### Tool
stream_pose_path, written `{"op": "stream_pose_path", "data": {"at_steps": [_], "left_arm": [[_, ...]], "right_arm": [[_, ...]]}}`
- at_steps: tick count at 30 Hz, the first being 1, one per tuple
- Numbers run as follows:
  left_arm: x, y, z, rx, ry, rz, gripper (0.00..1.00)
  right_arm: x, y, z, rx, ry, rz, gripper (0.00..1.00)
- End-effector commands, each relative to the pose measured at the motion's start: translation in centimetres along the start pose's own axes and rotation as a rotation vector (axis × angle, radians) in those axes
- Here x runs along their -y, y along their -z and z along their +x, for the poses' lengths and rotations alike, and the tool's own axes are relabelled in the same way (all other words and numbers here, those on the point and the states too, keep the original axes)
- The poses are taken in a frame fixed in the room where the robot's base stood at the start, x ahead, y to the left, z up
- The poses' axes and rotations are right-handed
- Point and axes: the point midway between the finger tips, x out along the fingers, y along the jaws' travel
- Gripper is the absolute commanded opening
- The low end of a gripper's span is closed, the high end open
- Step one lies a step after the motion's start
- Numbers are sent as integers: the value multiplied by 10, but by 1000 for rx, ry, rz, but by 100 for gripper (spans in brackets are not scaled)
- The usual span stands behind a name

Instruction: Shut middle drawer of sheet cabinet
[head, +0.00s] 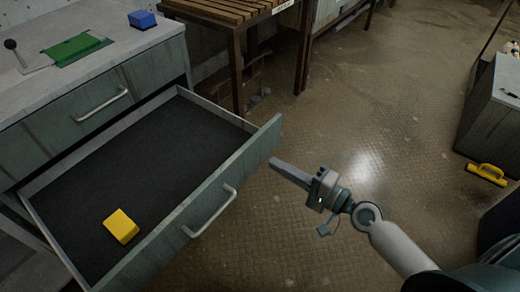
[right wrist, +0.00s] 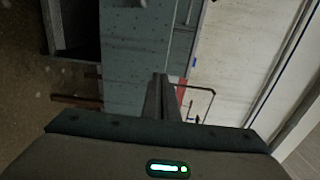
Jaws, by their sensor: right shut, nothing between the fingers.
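The sheet cabinet's grey-green drawer (head: 165,248) stands pulled far out at the left of the head view, below a shut upper drawer (head: 78,118). It has a dark lining, a curved metal handle (head: 212,212) and a yellow block (head: 121,226) lying inside near the front. My right gripper (head: 274,163) is shut and empty, its fingers pointing at the right end of the drawer front. The tips look very near the panel; I cannot tell if they touch. In the right wrist view the shut fingers (right wrist: 160,98) point ahead. My left gripper is out of view.
The cabinet top (head: 110,45) bears a blue block (head: 142,19), a green piece (head: 76,48) and a black-knobbed lever (head: 11,45). A wooden slatted bench (head: 215,10) stands behind. A yellow-handled item (head: 487,174) lies at the right. The floor between is clear.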

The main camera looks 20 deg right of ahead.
Motion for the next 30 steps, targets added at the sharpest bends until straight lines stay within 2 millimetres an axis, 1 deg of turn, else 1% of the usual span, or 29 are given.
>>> {"op": "stream_pose_path", "data": {"at_steps": [1,6,12,18,30], "left_arm": [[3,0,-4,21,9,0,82],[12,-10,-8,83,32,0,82],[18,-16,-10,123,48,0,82],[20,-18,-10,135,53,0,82],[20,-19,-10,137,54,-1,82]], "right_arm": [[4,0,10,-1,4,2,0],[3,0,38,-2,3,3,0],[1,0,60,0,2,2,0],[0,0,67,-1,-1,0,0],[0,0,68,0,0,0,0]]}}
